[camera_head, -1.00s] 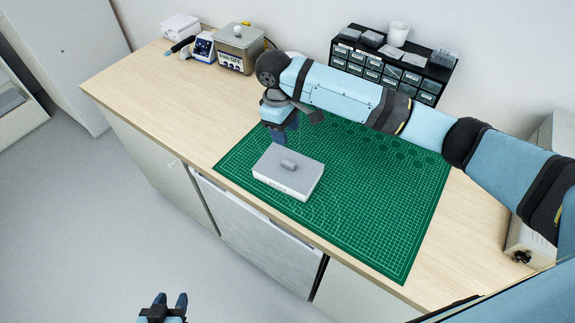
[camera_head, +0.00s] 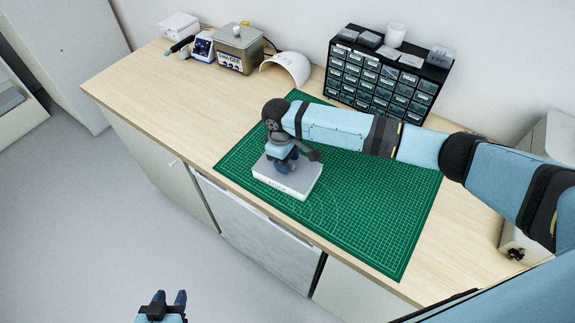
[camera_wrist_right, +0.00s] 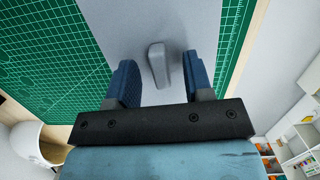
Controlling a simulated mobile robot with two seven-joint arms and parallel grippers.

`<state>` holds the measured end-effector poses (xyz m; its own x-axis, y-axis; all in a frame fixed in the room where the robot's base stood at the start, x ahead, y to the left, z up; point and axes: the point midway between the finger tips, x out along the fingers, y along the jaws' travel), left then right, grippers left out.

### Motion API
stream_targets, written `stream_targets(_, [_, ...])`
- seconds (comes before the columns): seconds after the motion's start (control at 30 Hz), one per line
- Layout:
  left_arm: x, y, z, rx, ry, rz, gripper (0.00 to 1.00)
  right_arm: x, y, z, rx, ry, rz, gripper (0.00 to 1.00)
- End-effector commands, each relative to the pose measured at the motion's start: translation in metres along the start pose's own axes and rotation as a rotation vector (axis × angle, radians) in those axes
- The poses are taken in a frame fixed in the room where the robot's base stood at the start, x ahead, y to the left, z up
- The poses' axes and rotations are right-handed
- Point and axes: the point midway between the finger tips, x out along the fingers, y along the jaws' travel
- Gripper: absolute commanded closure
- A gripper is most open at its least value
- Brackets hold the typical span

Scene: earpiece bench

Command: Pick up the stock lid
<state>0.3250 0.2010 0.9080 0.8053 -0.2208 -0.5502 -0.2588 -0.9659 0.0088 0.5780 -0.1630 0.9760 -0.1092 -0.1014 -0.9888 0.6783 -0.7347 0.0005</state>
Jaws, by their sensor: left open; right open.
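The stock lid (camera_head: 306,181) is a flat grey cover with a raised handle bar, on a white box (camera_head: 281,187) on the green mat. In the right wrist view the lid (camera_wrist_right: 150,18) fills the upper middle, and its handle (camera_wrist_right: 158,65) stands between my fingers. My right gripper (camera_head: 283,169) is over the lid in the head view and hides the handle there. It also shows in the right wrist view (camera_wrist_right: 160,80), open, with a finger on each side of the handle and gaps visible. My left gripper (camera_head: 164,299) is open and empty, off the bench at the bottom.
The green cutting mat (camera_head: 375,215) is otherwise clear. A black drawer cabinet (camera_head: 380,82) stands at the back with a white cup (camera_head: 396,34) on top. A white curved cover (camera_head: 288,66) and a steel tank (camera_head: 238,50) are at the back left. Bare wood surrounds the mat.

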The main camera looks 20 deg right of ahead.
Motion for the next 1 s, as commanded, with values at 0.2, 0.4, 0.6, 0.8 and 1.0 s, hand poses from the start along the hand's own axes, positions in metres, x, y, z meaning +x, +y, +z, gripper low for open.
stream_targets(0.2, [0.0,0.0,0.001,0.0,-0.001,0.0,0.57,0.0,0.0,0.0,0.0,0.0,0.0,0.83])
stream_targets(0.4, [0.0,0.0,0.001,0.0,-0.001,0.0,0.57,-0.001,0.0,0.0,0.0,0.0,0.0,1.0])
stream_targets(0.6, [0.001,0.0,0.0,0.0,0.0,-0.001,0.57,-0.001,0.0,0.0,0.0,0.0,0.0,1.0])
stream_targets(0.8, [0.002,-0.001,0.001,0.0,0.002,-0.001,0.57,-0.014,0.001,0.002,0.0,0.002,0.0,1.0])
stream_targets(1.0, [0.006,-0.001,0.004,0.0,0.003,0.0,0.57,-0.051,0.0,0.007,-0.001,0.004,0.001,1.0])
